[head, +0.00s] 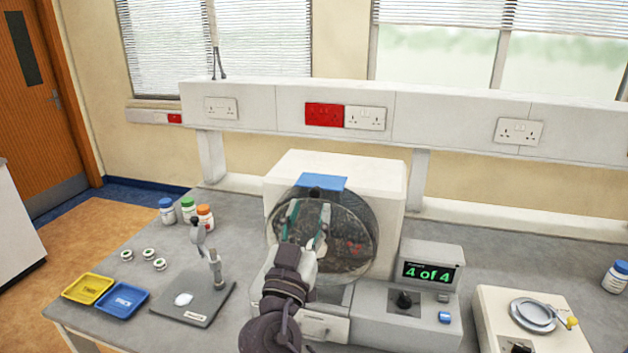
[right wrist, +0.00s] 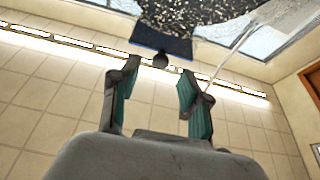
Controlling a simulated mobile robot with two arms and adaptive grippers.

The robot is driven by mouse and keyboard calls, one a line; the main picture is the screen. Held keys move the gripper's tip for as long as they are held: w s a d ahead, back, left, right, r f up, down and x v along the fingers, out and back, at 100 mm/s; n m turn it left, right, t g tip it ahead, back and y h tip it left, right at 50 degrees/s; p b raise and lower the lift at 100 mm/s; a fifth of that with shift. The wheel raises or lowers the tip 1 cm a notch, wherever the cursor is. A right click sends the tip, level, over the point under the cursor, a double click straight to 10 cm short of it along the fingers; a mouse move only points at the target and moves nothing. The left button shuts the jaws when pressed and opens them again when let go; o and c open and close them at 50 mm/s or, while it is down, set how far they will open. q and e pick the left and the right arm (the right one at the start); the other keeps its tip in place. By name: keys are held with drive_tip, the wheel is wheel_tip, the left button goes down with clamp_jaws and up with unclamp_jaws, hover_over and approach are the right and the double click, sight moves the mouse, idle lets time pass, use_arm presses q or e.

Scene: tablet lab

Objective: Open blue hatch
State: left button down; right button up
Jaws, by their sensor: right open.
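The white machine (head: 380,180) on the bench has a round, see-through drum front with dark speckles and a few red bits behind it. A blue flap, the hatch (head: 323,181), sits at the top of this round front. In the right wrist view the blue hatch (right wrist: 150,41) shows beyond my fingertips, with a small dark round knob below it. My right gripper (head: 307,222) is in front of the drum, below the hatch. Its fingers are apart, with nothing between them in the right wrist view (right wrist: 159,78). Whether it touches the drum front is unclear. My left gripper is out of view.
A counter display (head: 428,272) reading "4 of 4" stands right of the drum. To the left are capped bottles (head: 188,210), a small stand (head: 205,300), and yellow (head: 88,289) and blue (head: 122,299) trays. A device with a round plate (head: 532,314) is at right.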

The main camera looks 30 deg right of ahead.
sight(314, 195)
drive_tip(key=x, duration=0.1)
drive_tip(key=p+x, duration=0.1)
drive_tip(key=shift+w+d+r, duration=0.15)
drive_tip(key=shift+r, duration=0.25)
drive_tip(key=shift+w+d+r+p, duration=0.1)
drive_tip(key=shift+w+d+p, duration=0.15)
drive_tip(key=shift+p, duration=0.05)
drive_tip(key=shift+w+d, duration=0.15)
drive_tip(key=shift+d, duration=0.05)
drive_tip(key=shift+w+d, duration=0.1)
drive_tip(key=shift+c, duration=0.3)
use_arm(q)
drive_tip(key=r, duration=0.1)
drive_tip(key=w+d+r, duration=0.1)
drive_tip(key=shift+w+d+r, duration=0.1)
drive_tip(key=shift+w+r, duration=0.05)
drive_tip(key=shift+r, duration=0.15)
use_arm(e)
clamp_jaws()
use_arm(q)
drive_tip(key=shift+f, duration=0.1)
